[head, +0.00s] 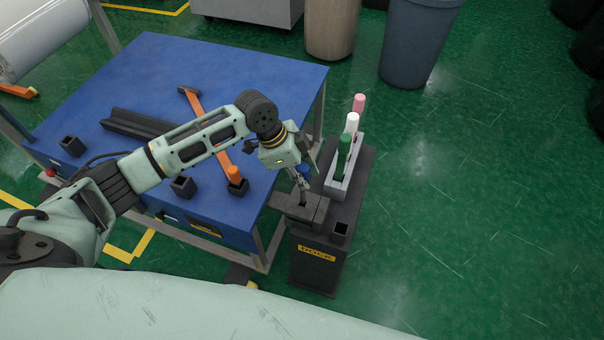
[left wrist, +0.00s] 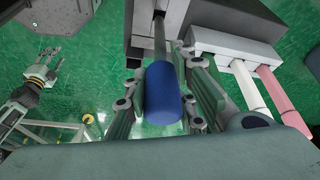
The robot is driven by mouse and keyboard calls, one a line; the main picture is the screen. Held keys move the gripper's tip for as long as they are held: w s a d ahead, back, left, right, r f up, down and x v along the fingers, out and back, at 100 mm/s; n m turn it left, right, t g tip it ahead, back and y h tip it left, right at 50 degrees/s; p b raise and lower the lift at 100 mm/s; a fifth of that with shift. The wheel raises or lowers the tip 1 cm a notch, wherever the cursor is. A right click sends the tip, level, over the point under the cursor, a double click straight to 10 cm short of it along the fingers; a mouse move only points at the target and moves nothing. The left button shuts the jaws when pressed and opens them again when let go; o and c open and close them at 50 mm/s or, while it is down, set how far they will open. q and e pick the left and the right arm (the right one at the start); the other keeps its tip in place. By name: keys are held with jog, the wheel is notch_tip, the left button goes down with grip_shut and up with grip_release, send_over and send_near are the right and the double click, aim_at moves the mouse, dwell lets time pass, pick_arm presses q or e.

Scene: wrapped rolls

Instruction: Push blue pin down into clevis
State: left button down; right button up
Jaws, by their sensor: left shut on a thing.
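The blue pin (head: 305,170) stands over the dark grey clevis (head: 301,207) on the dock. My left gripper (head: 302,184) is at the pin, largely hidden by its own wrist in the head view. In the left wrist view the pin's blue head (left wrist: 165,95) lies between the fingers of my left gripper (left wrist: 170,105), which are shut on it. Its grey metal shaft (left wrist: 160,42) runs from the head toward the clevis. How deep the shaft sits in the clevis is hidden. My right gripper (left wrist: 42,68) appears small at the left of that view, away from the pin.
A light grey rack (head: 340,180) with green, white and pink pins stands beside the clevis. An empty dark square socket (head: 340,232) is at the dock's front. The blue table (head: 245,85) on the left carries an orange-handled tool (head: 222,160) and dark sockets.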

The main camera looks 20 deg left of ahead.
aim_at(302, 202)
pick_arm(q)
jog(key=shift+p, duration=0.35)
jog(key=shift+f+b, duration=0.8)
jog(key=shift+f, duration=0.7)
jog(key=shift+f+b, duration=1.7)
jog(key=shift+f, duration=1.35)
jog(key=c, duration=1.4)
grip_release()
jog(key=shift+o, duration=0.2)
jog(key=v, duration=1.2)
jog(key=shift+s, duration=0.1)
